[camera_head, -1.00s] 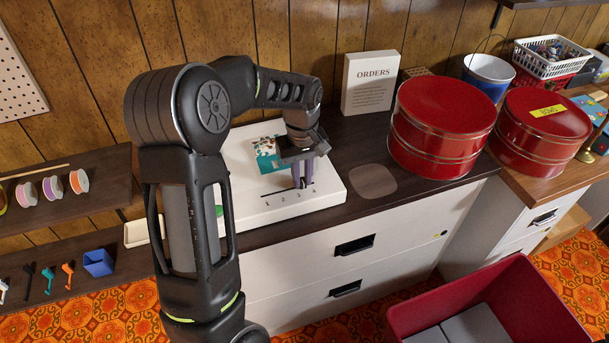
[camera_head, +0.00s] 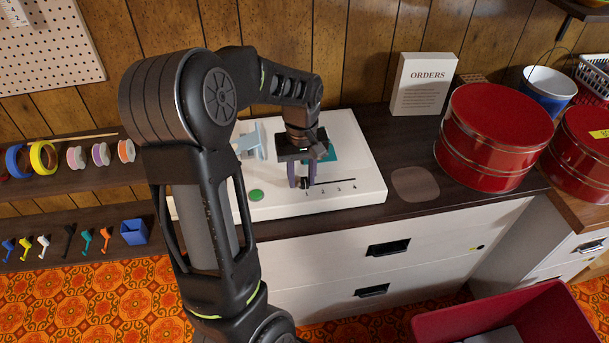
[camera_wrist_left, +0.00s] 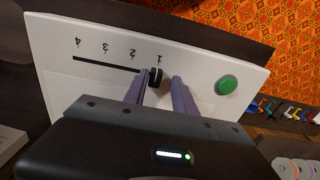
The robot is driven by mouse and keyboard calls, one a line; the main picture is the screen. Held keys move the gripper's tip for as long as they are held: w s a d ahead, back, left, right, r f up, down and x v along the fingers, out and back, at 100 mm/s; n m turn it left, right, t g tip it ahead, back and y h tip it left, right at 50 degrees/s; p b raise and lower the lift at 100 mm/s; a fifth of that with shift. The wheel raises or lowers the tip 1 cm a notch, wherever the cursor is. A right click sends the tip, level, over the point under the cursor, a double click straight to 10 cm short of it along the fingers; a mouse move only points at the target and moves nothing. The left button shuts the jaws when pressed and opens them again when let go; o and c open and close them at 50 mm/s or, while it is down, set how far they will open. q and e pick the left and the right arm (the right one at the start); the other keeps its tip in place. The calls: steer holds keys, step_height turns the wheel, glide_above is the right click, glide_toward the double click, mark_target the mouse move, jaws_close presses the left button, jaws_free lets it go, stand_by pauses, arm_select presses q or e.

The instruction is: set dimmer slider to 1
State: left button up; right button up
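The white dimmer panel (camera_head: 345,200) lies on the dark counter, with a slot marked 1 to 4 and a green round button (camera_head: 256,195). The black slider knob (camera_wrist_left: 155,77) stands at the 1 end of the slot, by the number 1 in the left wrist view. My left gripper (camera_head: 302,183) points down over it, its two purple fingers (camera_wrist_left: 160,88) on either side of the knob. The finger on the 2 side is against or very close to the knob; a gap shows on the other side. My right gripper is not in view.
An ORDERS sign (camera_head: 424,84) stands behind the panel. Red round tins (camera_head: 493,137) stand to the right. A light blue object (camera_head: 250,141) is on the panel behind my arm. A dark red bin (camera_head: 510,318) is at the lower right.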

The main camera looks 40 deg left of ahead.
mark_target(302, 180)
arm_select(q)
steer(key=shift+o, duration=0.4)
steer(key=shift+d, duration=0.1)
steer(key=shift+r, duration=0.1)
steer(key=shift+w+r, duration=0.1)
steer(key=shift+r, duration=0.15)
step_height(302, 180, up, 7)
steer(key=shift+r, duration=0.1)
stand_by(0.3)
